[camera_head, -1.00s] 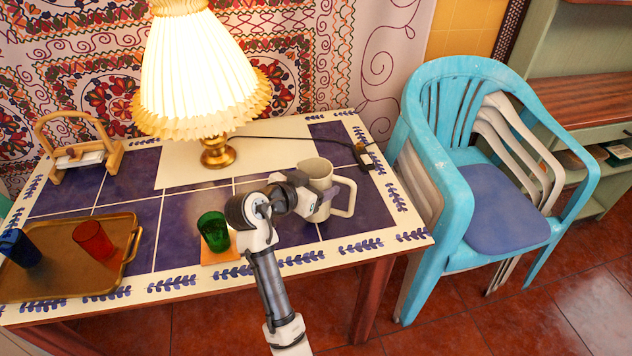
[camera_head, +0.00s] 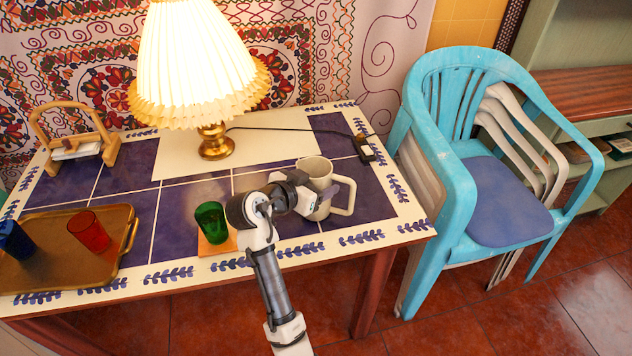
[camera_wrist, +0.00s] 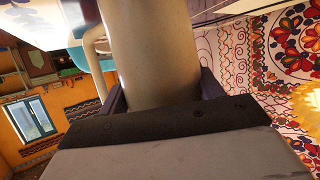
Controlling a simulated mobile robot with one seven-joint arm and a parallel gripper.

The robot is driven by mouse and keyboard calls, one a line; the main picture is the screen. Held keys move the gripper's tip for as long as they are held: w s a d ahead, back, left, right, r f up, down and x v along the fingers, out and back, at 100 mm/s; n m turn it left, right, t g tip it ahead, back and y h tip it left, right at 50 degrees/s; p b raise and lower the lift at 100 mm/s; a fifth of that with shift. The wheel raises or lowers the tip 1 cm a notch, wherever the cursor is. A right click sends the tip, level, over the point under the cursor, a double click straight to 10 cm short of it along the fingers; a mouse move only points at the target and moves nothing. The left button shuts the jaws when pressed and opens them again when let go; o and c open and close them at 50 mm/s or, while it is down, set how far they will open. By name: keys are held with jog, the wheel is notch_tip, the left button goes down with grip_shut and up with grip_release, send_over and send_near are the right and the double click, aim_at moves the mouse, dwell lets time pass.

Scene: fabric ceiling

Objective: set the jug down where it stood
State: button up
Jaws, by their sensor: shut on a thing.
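The jug (camera_head: 319,171) is pale beige with a handle on its right side, at the right part of the tiled table (camera_head: 140,219). My gripper (camera_head: 312,196) is shut on the jug's body from the front left. In the wrist view the jug (camera_wrist: 150,50) fills the middle between the two fingers (camera_wrist: 160,95), its handle to the left. The jug looks upright. Its base is low at the tabletop, but I cannot tell whether it touches.
A green glass (camera_head: 211,222) on an orange coaster stands left of my gripper. A lit lamp (camera_head: 213,143) with a cord stands behind. A brass tray (camera_head: 66,262) with a red and a blue glass lies at left. A blue chair (camera_head: 450,200) stands right of the table.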

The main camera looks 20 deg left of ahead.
jog(key=shift+f, duration=0.3)
jog(key=o, duration=1.5)
jog(key=shift+f, duration=0.1)
jog(key=b+v, duration=0.2)
jog(key=v, duration=1.2)
jog(key=shift+d+b, duration=0.1)
jog(key=shift+b, duration=0.3)
